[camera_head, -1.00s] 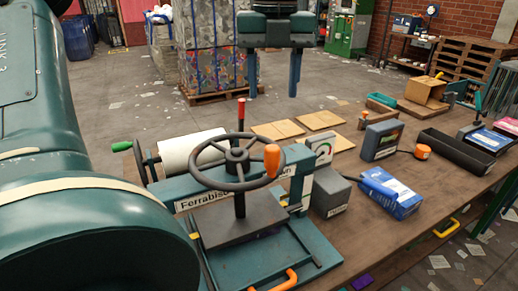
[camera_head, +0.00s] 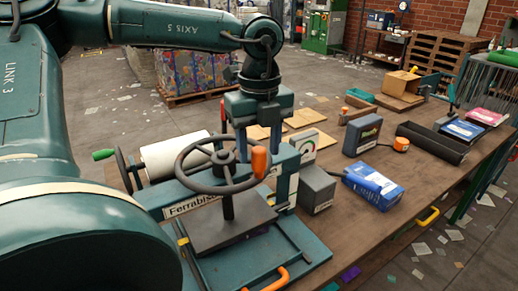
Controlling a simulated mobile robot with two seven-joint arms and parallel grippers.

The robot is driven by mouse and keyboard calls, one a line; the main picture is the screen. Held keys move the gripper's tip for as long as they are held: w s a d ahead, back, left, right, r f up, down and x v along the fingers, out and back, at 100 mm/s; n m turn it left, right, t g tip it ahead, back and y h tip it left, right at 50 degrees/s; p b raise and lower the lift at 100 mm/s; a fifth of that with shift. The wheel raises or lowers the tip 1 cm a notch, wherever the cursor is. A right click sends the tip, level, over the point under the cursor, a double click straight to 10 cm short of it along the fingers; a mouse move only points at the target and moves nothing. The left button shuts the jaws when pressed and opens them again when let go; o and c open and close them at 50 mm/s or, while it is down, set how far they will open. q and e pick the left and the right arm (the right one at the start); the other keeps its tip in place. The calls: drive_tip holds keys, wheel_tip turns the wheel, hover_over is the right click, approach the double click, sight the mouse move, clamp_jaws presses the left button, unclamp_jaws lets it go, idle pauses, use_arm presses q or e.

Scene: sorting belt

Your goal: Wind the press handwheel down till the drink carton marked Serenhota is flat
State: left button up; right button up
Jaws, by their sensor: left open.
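The press (camera_head: 185,197), labelled "Ferrabis…", stands on the bench with its dark handwheel (camera_head: 187,177) on top. The wheel's orange knob (camera_head: 259,162) is at its right side. A dark pressing plate (camera_head: 228,232) sits below the wheel. My left gripper (camera_head: 259,150) points down, open and empty, just behind and above the orange knob; I cannot tell if it touches the wheel. A blue and white carton (camera_head: 374,187) lies on the bench right of the press; its name is unreadable. Whatever is under the plate is mostly hidden. My right gripper is not in view.
A grey block (camera_head: 316,190) and a gauge (camera_head: 304,147) are right of the press. A dark box with a green display (camera_head: 362,136) and a black tray (camera_head: 432,142) stand farther right. A white roller (camera_head: 172,157) is behind left. The bench front right is mostly clear.

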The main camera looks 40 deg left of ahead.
use_arm(q)
drive_tip(key=shift+f, duration=0.8)
drive_tip(key=shift+c, duration=0.3)
clamp_jaws()
